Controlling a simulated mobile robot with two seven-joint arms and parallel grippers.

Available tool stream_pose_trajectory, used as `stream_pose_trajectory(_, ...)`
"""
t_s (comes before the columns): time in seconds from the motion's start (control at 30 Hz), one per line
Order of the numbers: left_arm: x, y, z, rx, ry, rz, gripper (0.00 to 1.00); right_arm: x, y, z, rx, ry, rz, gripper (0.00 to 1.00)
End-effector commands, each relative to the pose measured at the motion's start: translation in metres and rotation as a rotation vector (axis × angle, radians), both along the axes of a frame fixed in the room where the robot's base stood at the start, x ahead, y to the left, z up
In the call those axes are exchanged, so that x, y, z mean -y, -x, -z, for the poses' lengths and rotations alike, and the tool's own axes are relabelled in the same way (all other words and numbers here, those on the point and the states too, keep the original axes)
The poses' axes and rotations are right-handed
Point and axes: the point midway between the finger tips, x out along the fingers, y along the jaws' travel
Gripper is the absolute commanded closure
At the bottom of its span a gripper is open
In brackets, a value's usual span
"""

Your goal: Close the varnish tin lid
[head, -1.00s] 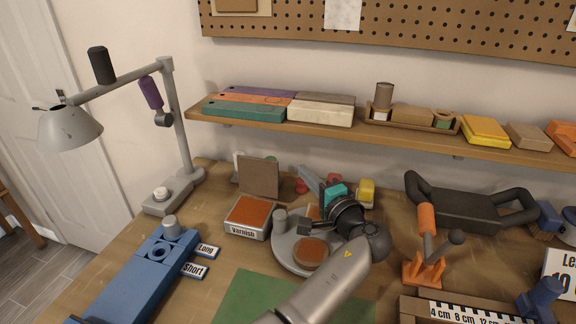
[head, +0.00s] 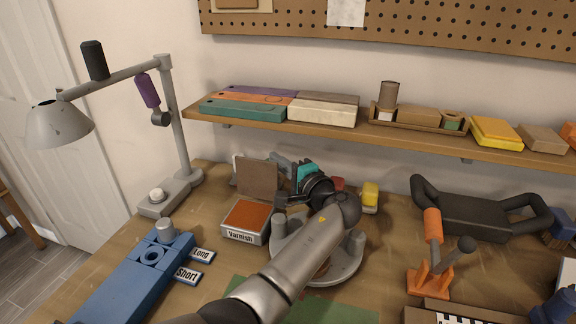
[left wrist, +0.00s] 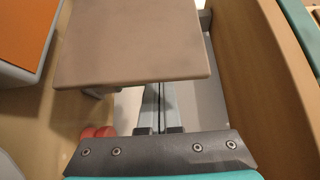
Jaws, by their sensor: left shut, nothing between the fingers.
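The varnish tin (head: 240,234) is a light box with an orange-brown top surface and a "Varnish" label, left of the round grey tray. Its brown lid (head: 257,178) stands open, upright at the tin's back edge. In the left wrist view the lid (left wrist: 130,42) is a broad plate, with the tin's orange inside (left wrist: 22,38) at upper left. My left gripper (head: 281,162) is shut and empty, at the lid's right, slightly behind it. In the wrist view its fingers (left wrist: 155,105) run in under the lid's edge, which hides their tips. I cannot tell whether they touch it. My right gripper is not in view.
The grey round tray (head: 345,262) lies right of the tin, partly hidden by my left arm. A wooden shelf (head: 350,130) runs above the back of the bench. A yellow block (head: 369,197) stands right of the gripper. A blue fixture (head: 135,280) lies at front left.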

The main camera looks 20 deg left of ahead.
Motion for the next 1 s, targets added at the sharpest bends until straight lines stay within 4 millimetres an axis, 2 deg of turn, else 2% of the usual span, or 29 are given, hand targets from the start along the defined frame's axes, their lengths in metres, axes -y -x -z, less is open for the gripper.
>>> stream_pose_trajectory(0.13, 0.000, 0.014, -0.003, 0.001, 0.000, -0.001, 1.00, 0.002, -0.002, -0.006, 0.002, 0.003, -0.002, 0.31)
stream_pose_trajectory(0.33, 0.001, 0.026, -0.004, 0.002, -0.001, -0.001, 1.00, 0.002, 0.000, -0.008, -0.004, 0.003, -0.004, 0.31)
stream_pose_trajectory(0.73, 0.001, 0.029, -0.004, 0.001, -0.002, -0.001, 1.00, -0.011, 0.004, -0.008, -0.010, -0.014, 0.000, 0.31)
stream_pose_trajectory(1.0, 0.001, 0.029, -0.005, 0.001, 0.000, -0.001, 1.00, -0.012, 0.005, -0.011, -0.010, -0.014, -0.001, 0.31)
